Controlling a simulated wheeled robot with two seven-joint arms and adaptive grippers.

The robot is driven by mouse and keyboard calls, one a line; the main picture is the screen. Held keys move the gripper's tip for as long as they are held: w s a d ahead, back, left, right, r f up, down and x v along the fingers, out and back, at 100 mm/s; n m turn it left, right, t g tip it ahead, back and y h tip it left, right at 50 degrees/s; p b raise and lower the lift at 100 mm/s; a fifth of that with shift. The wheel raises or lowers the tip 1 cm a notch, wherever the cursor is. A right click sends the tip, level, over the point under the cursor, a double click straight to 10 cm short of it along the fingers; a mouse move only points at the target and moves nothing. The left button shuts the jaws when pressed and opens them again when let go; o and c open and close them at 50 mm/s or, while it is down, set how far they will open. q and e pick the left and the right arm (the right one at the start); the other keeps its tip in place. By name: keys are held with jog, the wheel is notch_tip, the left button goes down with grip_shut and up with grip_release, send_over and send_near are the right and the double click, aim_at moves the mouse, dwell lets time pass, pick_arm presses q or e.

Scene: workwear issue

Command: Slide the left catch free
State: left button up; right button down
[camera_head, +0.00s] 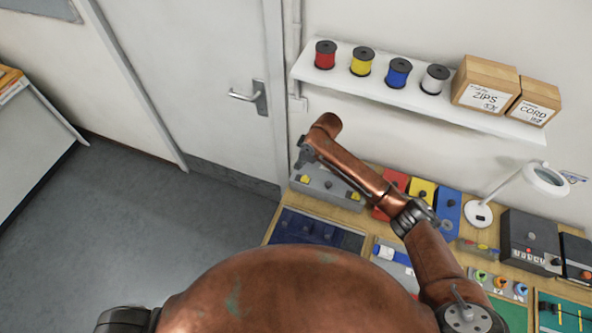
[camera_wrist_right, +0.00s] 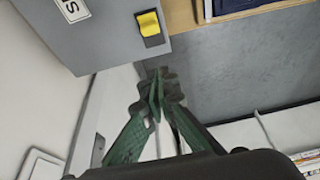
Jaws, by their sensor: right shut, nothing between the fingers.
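A grey case (camera_head: 326,186) lies at the left end of the workbench, with two yellow catches on it. The left catch (camera_head: 304,179) is beside my right gripper (camera_head: 304,158) in the head view. In the right wrist view, the case (camera_wrist_right: 100,35) shows a yellow catch (camera_wrist_right: 149,23) in a dark slot near its edge. There, my right gripper's green fingers (camera_wrist_right: 156,97) are shut and empty, apart from the catch and off the case's edge. My left gripper is not in view.
A blue mat (camera_head: 352,242) lies before the case; red, yellow and blue boxes stand right of it. A white shelf (camera_head: 420,107) with spools and cartons hangs above. A lamp (camera_head: 545,178) stands farther right. Open floor (camera_head: 150,235) is left of the bench.

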jog(key=v, duration=0.3)
jog(key=shift+r, duration=0.3)
jog(key=shift+f, duration=0.1)
dwell(0.3)
